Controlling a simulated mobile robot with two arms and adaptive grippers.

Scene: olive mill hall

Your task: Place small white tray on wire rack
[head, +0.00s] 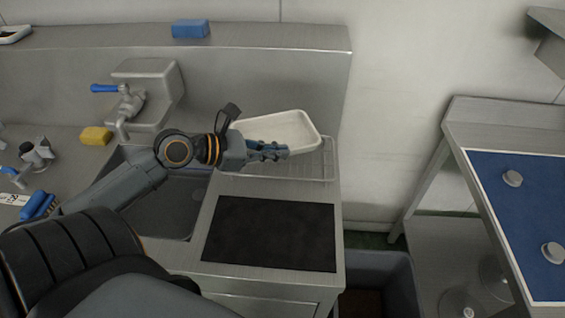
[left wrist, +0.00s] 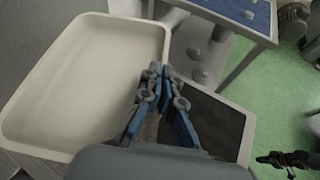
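The small white tray (head: 288,128) is a shallow rectangular dish, over the back part of the wire rack (head: 318,172) at the right end of the counter. It looks tilted and partly above the rack; any contact is hidden. My left gripper (head: 284,152) is at the tray's near side. In the left wrist view its fingers (left wrist: 160,72) come together at the right rim of the tray (left wrist: 85,75), and they look shut on that rim. A dark gripper that seems to be my right one (left wrist: 285,160) shows small at the lower right of the wrist view; its fingers are unclear.
A black mat (head: 270,233) lies on the counter in front of the rack. Left are the sink (head: 165,205), the tap (head: 128,105) and a yellow sponge (head: 95,136). A blue sponge (head: 190,29) sits on the ledge. A blue-topped table (head: 530,210) stands at right.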

